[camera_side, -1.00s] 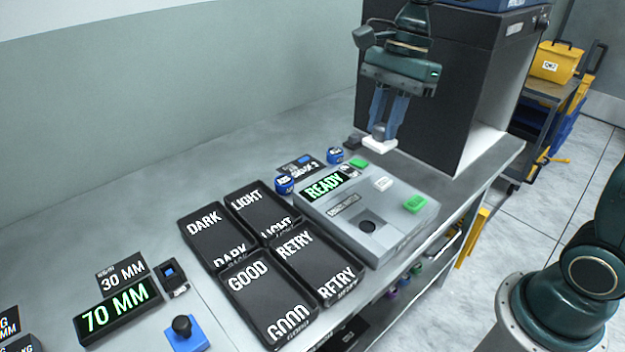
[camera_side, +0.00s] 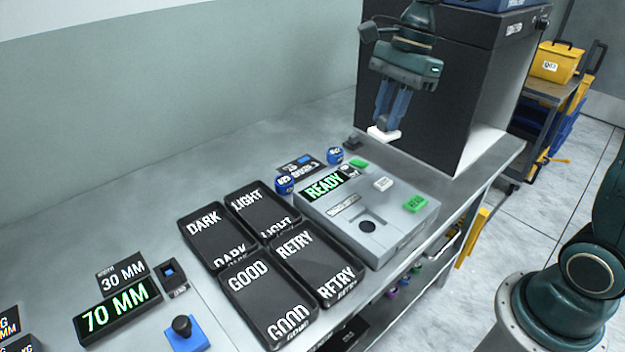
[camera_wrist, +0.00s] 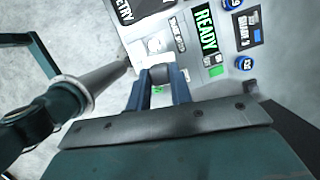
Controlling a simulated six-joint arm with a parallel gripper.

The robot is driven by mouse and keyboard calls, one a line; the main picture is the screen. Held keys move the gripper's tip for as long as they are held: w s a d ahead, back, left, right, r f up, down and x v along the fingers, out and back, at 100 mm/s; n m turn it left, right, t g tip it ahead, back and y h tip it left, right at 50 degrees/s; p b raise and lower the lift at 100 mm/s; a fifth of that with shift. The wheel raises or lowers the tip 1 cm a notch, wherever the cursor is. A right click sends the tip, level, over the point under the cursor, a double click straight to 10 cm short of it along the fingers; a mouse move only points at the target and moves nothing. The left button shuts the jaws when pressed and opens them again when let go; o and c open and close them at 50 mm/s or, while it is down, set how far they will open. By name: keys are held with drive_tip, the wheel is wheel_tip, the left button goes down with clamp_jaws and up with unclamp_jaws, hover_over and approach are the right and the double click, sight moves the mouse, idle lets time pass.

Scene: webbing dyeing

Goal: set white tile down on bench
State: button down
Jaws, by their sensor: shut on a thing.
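The white tile (camera_side: 383,134) is a small flat piece with a grey knob on top. My gripper (camera_side: 385,122) is shut on it, fingers pointing down, in front of the black cabinet in the side view. The tile seems to hang over the back of the grey bench (camera_side: 290,138), beyond the READY instrument; the gap beneath it is hard to judge. In the wrist view my gripper's blue fingers (camera_wrist: 161,85) close around a grey piece, and the tile's outline there is unclear.
The READY instrument (camera_side: 400,226) stands near the bench's front edge. Black trays (camera_side: 215,237) lie left of it. Two blue round pots (camera_side: 335,155) and a small dark block (camera_side: 352,143) are close by. The black cabinet (camera_side: 430,110) blocks the back. Bare bench lies left of the block.

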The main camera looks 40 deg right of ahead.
drive_tip(key=w+d+f+m+t+h, duration=0.2)
drive_tip(key=d+m, duration=0.5)
drive_tip(key=d, duration=1.1)
drive_tip(key=shift+y, duration=0.5)
drive_tip(key=d+x, duration=0.1)
drive_tip(key=x, duration=0.4)
drive_tip(key=s+d+x, duration=0.1)
drive_tip(key=x, duration=0.4)
drive_tip(key=s+d+f+x, duration=0.1)
drive_tip(key=x, duration=0.4)
drive_tip(key=shift+a+f, duration=0.15)
drive_tip(key=shift+f, duration=0.2)
drive_tip(key=shift+f, duration=2.1)
drive_tip(key=shift+f, duration=0.2)
drive_tip(key=c, duration=1.3)
unclamp_jaws()
drive_tip(key=shift+o, duration=0.2)
drive_tip(key=shift+r, duration=0.15)
